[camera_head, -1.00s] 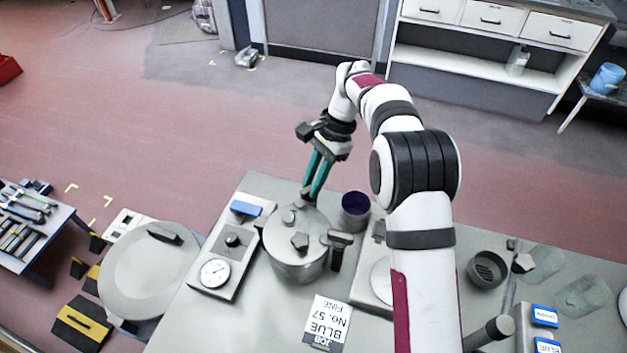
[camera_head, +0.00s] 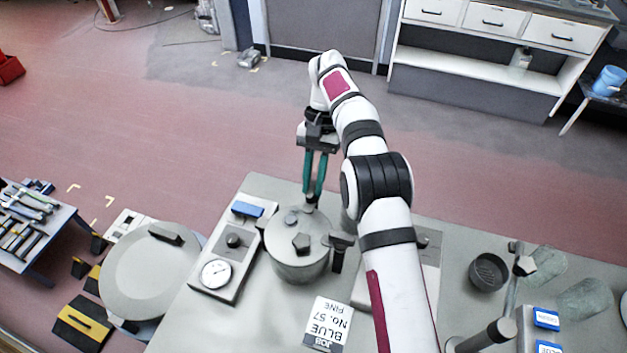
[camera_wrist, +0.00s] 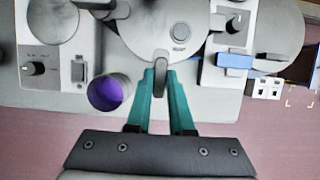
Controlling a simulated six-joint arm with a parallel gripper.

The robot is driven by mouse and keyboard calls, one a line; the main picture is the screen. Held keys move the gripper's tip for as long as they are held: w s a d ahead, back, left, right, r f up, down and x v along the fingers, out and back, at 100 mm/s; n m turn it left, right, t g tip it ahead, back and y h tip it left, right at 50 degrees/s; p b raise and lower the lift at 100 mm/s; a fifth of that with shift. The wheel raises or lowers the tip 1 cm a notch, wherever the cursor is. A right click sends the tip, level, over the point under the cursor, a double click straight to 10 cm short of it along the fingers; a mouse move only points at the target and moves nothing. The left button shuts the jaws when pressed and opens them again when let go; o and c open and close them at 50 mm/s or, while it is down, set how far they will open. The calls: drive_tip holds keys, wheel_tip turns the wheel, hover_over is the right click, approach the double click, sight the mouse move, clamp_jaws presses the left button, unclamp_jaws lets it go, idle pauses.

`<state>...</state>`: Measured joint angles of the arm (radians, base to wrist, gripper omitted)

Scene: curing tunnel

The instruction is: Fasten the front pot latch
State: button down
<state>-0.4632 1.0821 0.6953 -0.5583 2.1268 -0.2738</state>
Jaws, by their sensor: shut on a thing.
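The grey metal pot (camera_head: 297,267) stands on the bench with its lid on and a dark knob on top. It also shows in the wrist view (camera_wrist: 140,35). My gripper (camera_head: 313,196) reaches down to the pot's far rim with its teal fingers. In the wrist view my gripper (camera_wrist: 160,76) is shut on a dark grey latch lever (camera_wrist: 161,64) at the lid's edge. The lever's lower part and the catch are hidden between the fingers. I cannot tell whether the latch is fastened. A dark side handle (camera_head: 341,241) sticks out to the right.
A box with a dial gauge (camera_head: 216,273) stands left of the pot, with a blue block (camera_head: 247,209) behind it. A purple-lined cup (camera_wrist: 110,92) stands close beside my fingers. A printed card (camera_head: 327,324) lies in front of the pot.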

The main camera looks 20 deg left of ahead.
sight(311, 193)
idle(0.5)
drive_tip(key=c, duration=0.8)
unclamp_jaws()
wheel_tip(311, 193, up, 3)
drive_tip(key=shift+r, duration=0.2)
drive_tip(key=d+r, duration=0.7)
drive_tip(key=d, duration=0.4)
drive_tip(key=shift+d+r, duration=0.35)
